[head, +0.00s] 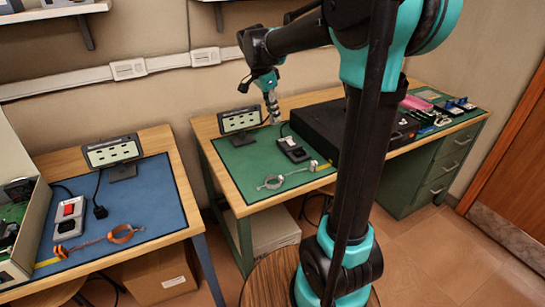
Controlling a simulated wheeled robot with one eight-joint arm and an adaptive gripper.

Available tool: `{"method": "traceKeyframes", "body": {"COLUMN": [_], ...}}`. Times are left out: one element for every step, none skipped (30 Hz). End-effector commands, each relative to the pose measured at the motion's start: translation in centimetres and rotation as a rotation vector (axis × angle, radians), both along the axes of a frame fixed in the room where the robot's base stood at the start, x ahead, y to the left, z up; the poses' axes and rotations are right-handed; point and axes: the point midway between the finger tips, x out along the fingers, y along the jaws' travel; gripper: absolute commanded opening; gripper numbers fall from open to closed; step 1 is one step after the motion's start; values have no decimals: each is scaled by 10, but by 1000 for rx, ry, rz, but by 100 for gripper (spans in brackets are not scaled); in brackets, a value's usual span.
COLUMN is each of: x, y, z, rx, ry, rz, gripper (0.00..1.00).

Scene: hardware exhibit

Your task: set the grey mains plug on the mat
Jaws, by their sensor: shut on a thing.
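My gripper (272,104) reaches down over the back of the green mat (238,163) on the right-hand bench. It is shut on a small grey thing at its fingertips, which appears to be the grey mains plug (275,119). The plug is tiny in this view, and the fingers partly hide it. I cannot tell whether it touches the mat or is held just above it. The blue mat (150,205) lies on the left-hand bench, with a black plug (100,211) on a cable.
A small display (240,120) stands just left of my gripper. A large black case (325,122) stands to the right. The mat's left front is clear.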

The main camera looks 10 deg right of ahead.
Motion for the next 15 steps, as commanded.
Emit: {"method": "traceKeyframes", "body": {"x": [0,0,0,1,1,0,0,1,0,0,1,0,0,0,0], "y": [0,0,0,0,0,0,0,0,0,0,0,0,0,0,0], "z": [-14,-21,-31,-38,-46,-55,-63,-70,-80,-87,-93,-102,-107,-112,-118], "rx": [0,0,0,0,0,0,0,0,0,0,0,0,0,0,0], "ry": [0,0,0,0,0,0,0,0,0,0,0,0,0,0,0], "rz": [0,0,0,0,0,0,-1,-1,-1,-1,-1,-1,-1,-1,-1], "gripper": [2,2,2,2,2,2,2,2,2,2,2,2,2,2,2]}}
